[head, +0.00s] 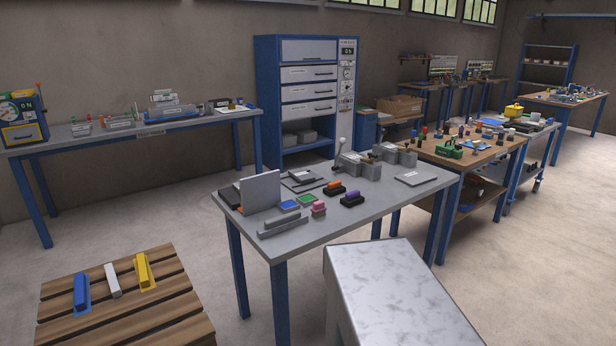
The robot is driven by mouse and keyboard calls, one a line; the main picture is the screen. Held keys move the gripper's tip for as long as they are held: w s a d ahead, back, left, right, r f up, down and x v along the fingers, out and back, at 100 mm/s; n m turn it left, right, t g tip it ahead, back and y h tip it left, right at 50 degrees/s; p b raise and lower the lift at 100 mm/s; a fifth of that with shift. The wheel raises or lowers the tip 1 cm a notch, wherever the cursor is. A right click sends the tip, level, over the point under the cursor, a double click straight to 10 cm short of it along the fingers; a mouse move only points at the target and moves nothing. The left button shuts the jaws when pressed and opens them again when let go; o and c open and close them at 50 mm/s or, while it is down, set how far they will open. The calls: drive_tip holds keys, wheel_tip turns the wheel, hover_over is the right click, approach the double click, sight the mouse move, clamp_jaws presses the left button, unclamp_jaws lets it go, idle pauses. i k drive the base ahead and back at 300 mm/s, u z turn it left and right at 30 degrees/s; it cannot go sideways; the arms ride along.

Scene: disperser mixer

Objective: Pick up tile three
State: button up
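No tile in the head view carries a number that I can read, so I cannot tell which one is tile three. A flat blue tile (289,206) and a flat green tile (307,200) lie side by side on the grey table (344,217). A pink block on a dark base (318,209) sits just in front of them. Dark blocks with an orange top (334,187) and a purple top (352,198) sit to their right. My gripper is not in view.
An upright grey plate (260,192) and a grey stepped bar (283,224) stand left of the tiles. Grey clamp-like fixtures (358,166) stand behind. A wooden pallet (125,313) holds blue, white and yellow pieces. Bare floor lies between pallet and table.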

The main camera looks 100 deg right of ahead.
sight(300, 175)
drive_tip(key=u, duration=0.05)
drive_tip(key=k, duration=1.15)
drive_tip(key=z, duration=2)
drive_tip(key=i, duration=0.6)
